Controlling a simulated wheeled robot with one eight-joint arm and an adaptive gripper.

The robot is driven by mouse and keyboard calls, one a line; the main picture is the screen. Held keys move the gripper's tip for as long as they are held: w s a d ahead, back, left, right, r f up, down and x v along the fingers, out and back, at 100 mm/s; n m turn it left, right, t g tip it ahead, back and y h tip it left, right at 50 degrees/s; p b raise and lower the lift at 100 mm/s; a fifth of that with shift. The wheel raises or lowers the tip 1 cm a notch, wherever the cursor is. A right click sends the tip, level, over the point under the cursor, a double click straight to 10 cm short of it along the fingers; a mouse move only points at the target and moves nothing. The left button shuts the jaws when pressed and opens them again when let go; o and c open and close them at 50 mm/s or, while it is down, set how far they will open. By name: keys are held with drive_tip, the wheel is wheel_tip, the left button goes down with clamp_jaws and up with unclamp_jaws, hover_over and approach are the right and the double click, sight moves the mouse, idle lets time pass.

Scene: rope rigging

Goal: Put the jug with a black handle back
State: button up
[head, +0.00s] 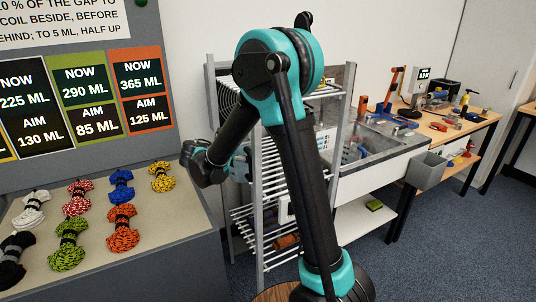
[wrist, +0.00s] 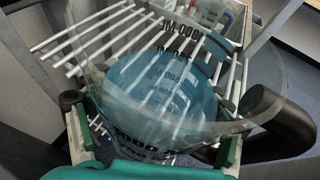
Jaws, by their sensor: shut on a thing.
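A clear jug (wrist: 168,88) with dark volume marks fills the middle of the wrist view. Its lower part looks blue. My gripper (wrist: 162,103) is shut on it, with one finger at its left side and one at its right. I cannot make out the jug's handle for certain. In the head view my gripper (head: 240,166) is at the left side of a metal rack (head: 209,95), and I cannot pick out the jug there. White shelf bars (wrist: 95,42) show behind and through the jug in the wrist view.
A bench (head: 30,212) at left holds several coloured rope coils (head: 122,186) under a board of ML cards (head: 140,84). A grey sink (head: 375,148) and a wooden table (head: 455,125) with tools stand at right. Open carpeted floor (head: 440,245) lies at front right.

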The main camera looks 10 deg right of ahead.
drive_tip(key=shift+w+d, duration=0.15)
drive_tip(key=shift+d, duration=1.35)
drive_tip(key=shift+w+d, duration=0.15)
drive_tip(key=shift+d, duration=1.35)
drive_tip(key=shift+w+d, duration=0.15)
drive_tip(key=shift+d, duration=1.35)
drive_tip(key=shift+f, duration=0.2)
drive_tip(key=shift+f, duration=0.1)
drive_tip(key=o, duration=1.9)
drive_tip(key=shift+c, duration=0.2)
